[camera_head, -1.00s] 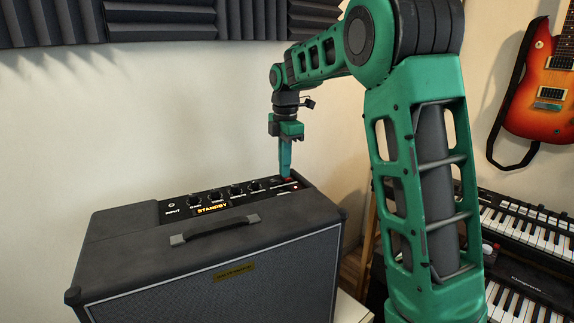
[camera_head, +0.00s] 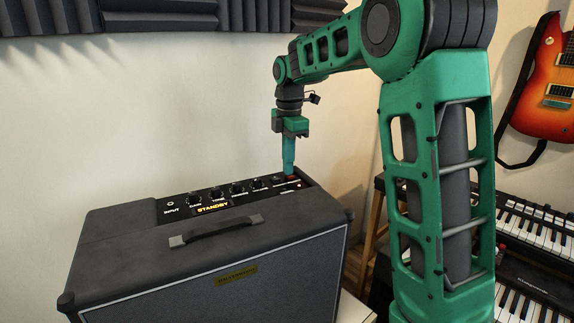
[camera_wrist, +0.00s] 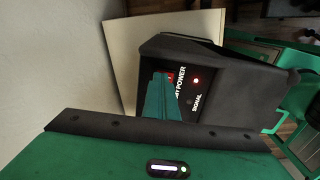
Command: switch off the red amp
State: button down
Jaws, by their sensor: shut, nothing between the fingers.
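The amp (camera_head: 215,275) is a dark grey box with a black control panel on top; its body does not look red. Its display (camera_head: 213,208) reads STANDBY in orange. My gripper (camera_head: 288,171) is shut and empty, pointing down at the right end of the panel. Its fingertips are at the red power switch (camera_head: 294,178), touching it or just above; I cannot tell which. In the wrist view the fingers (camera_wrist: 162,97) partly cover the red switch (camera_wrist: 171,74) beside the POWER label. A red light (camera_wrist: 196,81) glows next to it.
A carry handle (camera_head: 216,230) and several knobs (camera_head: 236,188) stand up from the amp's top. A wall with dark foam panels (camera_head: 180,18) is behind. Keyboards (camera_head: 535,230) and an orange guitar (camera_head: 548,90) are at the right.

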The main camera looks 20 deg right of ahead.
aim_at(291, 177)
notch_tip(291, 177, up, 14)
jog(key=shift+s, duration=0.15)
dwell(0.3)
dwell(0.4)
jog(key=shift+s+d+t, duration=0.25)
jog(key=shift+s+t, duration=0.35)
jog(key=shift+s, duration=0.4)
jog(key=f, duration=0.4)
jog(key=w+f, duration=0.1)
jog(key=f, duration=0.4)
jog(key=w+f, duration=0.1)
jog(key=f, duration=0.4)
jog(key=shift+a, duration=0.1)
